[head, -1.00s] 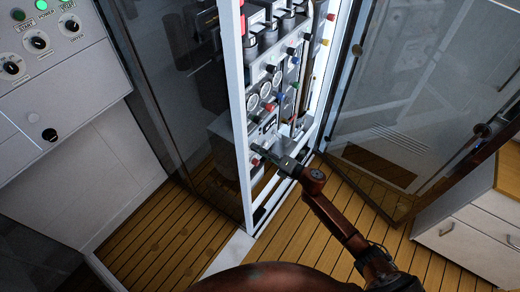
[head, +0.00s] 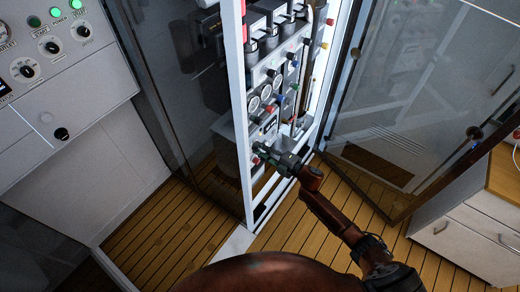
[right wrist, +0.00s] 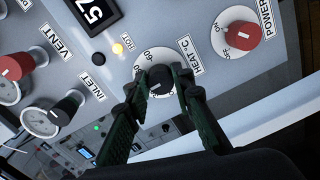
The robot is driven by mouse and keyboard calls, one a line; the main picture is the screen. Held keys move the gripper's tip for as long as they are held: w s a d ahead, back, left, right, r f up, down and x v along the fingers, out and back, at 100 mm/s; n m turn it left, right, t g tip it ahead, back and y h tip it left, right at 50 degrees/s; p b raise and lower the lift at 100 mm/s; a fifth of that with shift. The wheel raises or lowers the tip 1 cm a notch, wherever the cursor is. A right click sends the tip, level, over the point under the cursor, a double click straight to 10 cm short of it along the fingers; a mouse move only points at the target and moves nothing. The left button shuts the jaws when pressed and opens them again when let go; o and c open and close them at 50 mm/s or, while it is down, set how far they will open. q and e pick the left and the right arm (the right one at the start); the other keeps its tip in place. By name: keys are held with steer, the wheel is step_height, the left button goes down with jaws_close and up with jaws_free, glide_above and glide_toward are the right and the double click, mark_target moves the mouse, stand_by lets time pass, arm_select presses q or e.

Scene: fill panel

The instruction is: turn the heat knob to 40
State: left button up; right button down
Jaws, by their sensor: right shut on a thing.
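The heat knob (right wrist: 159,80) is a black knob on a round white dial, with a "HEAT °C" label beside it in the right wrist view. My right gripper (right wrist: 158,88) is shut on it, one dark green finger on each side. A small white mark shows on the knob, but the dial numbers are too small to read surely. In the head view my right gripper (head: 264,154) reaches the lower part of the panel inside the white-framed cabinet and hides the knob. My left gripper is in neither view.
A red POWER knob (right wrist: 242,29) sits right of the heat dial. A vent knob (right wrist: 14,67), an inlet knob (right wrist: 65,108) and a digital display (right wrist: 97,12) are left of it. The glass cabinet door (head: 410,110) stands open on the right.

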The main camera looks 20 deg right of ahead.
stand_by(0.4)
steer(key=c, duration=1.7)
jaws_free()
steer(key=shift+o, duration=0.2)
steer(key=v, duration=1.2)
